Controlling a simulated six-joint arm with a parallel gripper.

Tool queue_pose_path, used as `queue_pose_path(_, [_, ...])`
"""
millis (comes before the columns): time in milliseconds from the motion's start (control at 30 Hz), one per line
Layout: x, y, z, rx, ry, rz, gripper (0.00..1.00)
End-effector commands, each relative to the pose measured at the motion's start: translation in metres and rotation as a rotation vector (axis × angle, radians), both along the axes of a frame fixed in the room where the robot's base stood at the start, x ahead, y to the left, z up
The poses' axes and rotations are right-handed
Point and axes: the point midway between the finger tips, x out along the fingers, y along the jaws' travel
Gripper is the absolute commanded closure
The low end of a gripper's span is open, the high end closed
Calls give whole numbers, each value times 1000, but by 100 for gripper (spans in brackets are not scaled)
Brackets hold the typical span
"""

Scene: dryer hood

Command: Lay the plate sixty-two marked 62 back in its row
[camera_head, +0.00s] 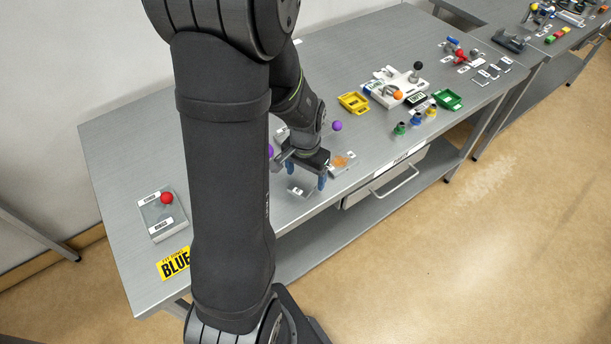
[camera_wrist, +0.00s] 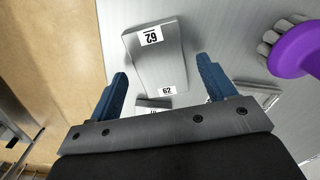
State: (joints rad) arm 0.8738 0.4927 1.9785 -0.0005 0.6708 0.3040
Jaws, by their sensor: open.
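The plate marked 62 (camera_wrist: 155,65) is a flat grey metal piece with a white label reading 62 near its far end. It lies on the table and shows in the wrist view between my fingers. A second 62 label (camera_wrist: 167,90) sits at its near edge; I cannot tell whether this is on the plate or the table. My gripper (camera_wrist: 162,68) is open, with one blue finger on each side of the plate and nothing held. In the head view my gripper (camera_head: 306,179) points down over a grey labelled piece (camera_head: 298,191), partly hidden by the fingers.
A purple knob (camera_wrist: 297,50) stands right of the plate. Another labelled piece (camera_wrist: 152,103) is partly hidden by the gripper. A tray with orange stuff (camera_head: 342,161) lies beside my gripper. The table's front edge and a drawer (camera_head: 385,183) are close.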

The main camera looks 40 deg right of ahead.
Motion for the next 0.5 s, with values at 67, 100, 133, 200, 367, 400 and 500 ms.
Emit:
queue_pose_path(67, [1,-1,14,-4,-4,0,24])
queue_pose_path(100, [1,-1,21,-5,-4,0,24])
queue_pose_path(133, [1,-1,27,-5,-4,0,24])
queue_pose_path(200, [1,-1,41,-5,-4,0,24])
queue_pose_path(367, [1,-1,72,-4,-4,0,24])
queue_pose_path(400, [1,-1,79,-5,-4,0,24])
queue_pose_path(500, [1,-1,93,-4,-3,0,24])
